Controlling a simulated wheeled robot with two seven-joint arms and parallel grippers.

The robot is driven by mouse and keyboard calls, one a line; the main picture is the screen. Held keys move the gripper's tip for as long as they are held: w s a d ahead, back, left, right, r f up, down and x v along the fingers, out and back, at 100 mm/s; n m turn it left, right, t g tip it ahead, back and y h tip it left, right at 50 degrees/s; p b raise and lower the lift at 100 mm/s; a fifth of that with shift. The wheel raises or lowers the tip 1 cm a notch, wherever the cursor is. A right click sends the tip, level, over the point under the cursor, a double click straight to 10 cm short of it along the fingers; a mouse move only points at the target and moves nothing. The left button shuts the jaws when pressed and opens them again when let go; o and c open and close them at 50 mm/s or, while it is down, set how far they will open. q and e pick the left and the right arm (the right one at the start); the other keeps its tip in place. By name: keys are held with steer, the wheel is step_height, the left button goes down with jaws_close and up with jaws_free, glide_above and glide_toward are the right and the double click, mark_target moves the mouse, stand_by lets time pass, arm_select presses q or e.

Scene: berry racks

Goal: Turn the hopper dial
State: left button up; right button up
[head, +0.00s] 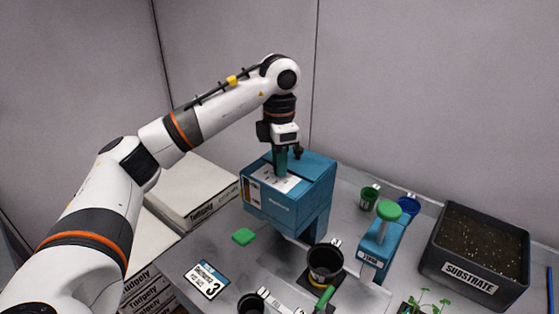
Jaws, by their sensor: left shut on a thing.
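The hopper (317,185) is a blue box in the middle of the table, with a pale panel on its top. My left gripper (283,152) points straight down onto the hopper's top from above. It is shut on a small upright teal-green piece, which looks like the hopper dial (281,163). The gripper hides most of the dial, so its angle and any markings cannot be read. My right gripper is not in view.
A black pot (325,261) stands in front of the hopper. To the right are a blue device (379,247) with a green knob, small green (369,198) and blue cups, and a black substrate tub (475,276). White boxes (190,190) lie left. A card (207,280) lies in front.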

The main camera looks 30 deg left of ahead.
arm_select(q)
steer(key=shift+r, duration=0.1)
stand_by(0.4)
steer(key=o, duration=1)
steer(key=shift+r, duration=0.3)
step_height(320, 180, up, 11)
steer(key=p, duration=0.1)
steer(key=shift+r, duration=0.2)
steer(key=shift+a+f, duration=0.1)
steer(key=shift+a, duration=0.05)
